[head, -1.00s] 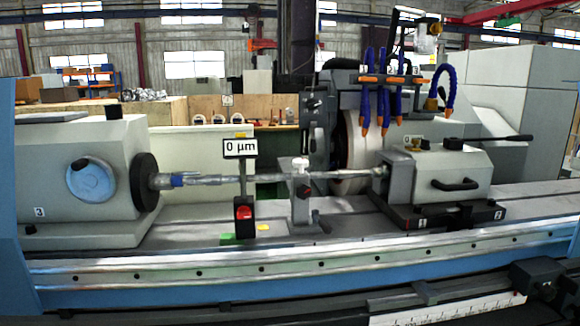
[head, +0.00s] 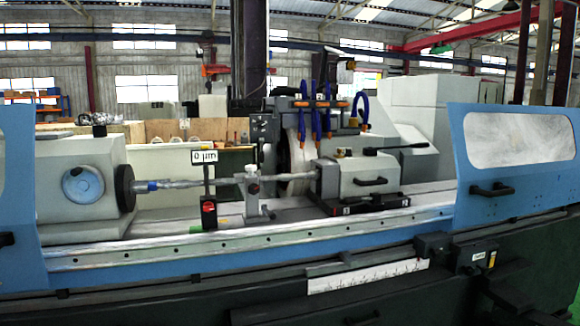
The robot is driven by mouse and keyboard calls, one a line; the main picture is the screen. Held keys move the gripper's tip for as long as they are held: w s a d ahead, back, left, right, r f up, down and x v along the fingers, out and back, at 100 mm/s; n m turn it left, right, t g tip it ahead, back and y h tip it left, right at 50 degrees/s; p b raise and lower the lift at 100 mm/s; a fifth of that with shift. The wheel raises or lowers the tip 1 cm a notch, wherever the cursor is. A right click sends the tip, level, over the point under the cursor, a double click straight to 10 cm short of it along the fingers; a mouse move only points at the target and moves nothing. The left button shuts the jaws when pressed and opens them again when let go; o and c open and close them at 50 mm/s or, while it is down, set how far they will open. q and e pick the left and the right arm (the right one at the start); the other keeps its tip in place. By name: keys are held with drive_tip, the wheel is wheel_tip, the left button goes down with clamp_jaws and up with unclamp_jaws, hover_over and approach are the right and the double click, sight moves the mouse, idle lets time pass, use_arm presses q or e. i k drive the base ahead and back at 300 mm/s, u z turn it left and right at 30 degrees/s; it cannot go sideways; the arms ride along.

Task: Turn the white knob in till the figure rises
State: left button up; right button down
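The cylindrical grinder fills the head view. A small sign reading "0 µm" (head: 205,157) stands on a dark post, above a black box with a red face (head: 208,209). Just right of it, a grey steady rest (head: 254,205) stands on the machine table by the long shaft (head: 220,182). The white knob (head: 252,170) sits small at the top of this rest. How far in it is turned cannot be told. Neither of my grippers is in view.
The headstock (head: 85,190) is at the left and the tailstock (head: 355,180) at the right of the shaft. Blue guard doors (head: 515,150) flank the opening. A front rail (head: 250,240) and a white ruled strip (head: 368,275) run below. Blue coolant hoses (head: 315,122) hang behind.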

sight(251, 169)
drive_tip(key=z, duration=0.55)
drive_tip(key=i, duration=1)
drive_tip(key=z, duration=0.05)
